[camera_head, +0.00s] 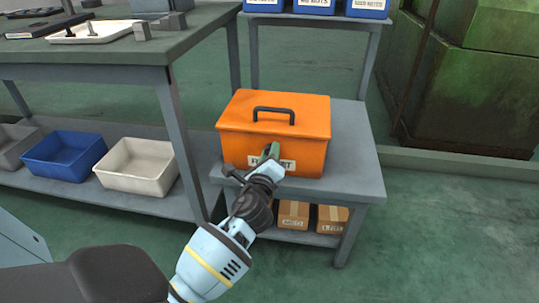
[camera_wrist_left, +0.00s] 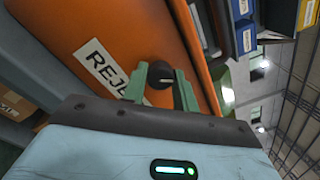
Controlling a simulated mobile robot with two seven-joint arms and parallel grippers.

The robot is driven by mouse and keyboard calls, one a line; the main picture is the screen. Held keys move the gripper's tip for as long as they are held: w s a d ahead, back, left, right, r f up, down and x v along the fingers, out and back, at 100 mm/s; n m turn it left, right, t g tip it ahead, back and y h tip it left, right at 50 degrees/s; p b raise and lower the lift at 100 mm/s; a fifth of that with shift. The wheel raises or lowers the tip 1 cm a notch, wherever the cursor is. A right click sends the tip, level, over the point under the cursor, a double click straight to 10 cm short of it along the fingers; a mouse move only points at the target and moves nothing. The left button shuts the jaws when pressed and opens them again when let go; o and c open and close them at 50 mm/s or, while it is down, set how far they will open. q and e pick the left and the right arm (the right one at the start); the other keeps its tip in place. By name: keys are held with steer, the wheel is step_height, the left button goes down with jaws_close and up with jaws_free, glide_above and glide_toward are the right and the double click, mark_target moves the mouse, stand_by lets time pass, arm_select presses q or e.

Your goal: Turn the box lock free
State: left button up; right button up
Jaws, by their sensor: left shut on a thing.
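The orange box (camera_head: 235,117) with a black top handle (camera_head: 273,112) stands upright on a low grey bench, its lid closed. A white label (camera_wrist_left: 98,65) on its front starts with "REJ"; my gripper partly covers it in the head view. A dark round lock (camera_wrist_left: 160,73) sits on the box front beside the label. My left gripper (camera_head: 269,152) reaches the box front. In the left wrist view its two green fingers (camera_wrist_left: 160,84) stand on either side of the lock and are shut on it. The lock is hidden in the head view. My right gripper is not in view.
The box stands on the grey bench (camera_head: 350,150), with cardboard cartons (camera_head: 293,214) on its lower shelf. A grey table (camera_head: 150,50) is at left, with blue (camera_head: 62,157) and white (camera_head: 135,168) bins below. Open floor (camera_head: 440,240) lies at right.

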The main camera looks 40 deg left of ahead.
arm_select(q)
steer(key=n+b, duration=0.1)
steer(key=n, duration=0.5)
steer(key=shift+n, duration=0.3)
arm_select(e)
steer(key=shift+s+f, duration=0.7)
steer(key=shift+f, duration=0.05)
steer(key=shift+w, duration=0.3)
arm_select(q)
steer(key=o, duration=1)
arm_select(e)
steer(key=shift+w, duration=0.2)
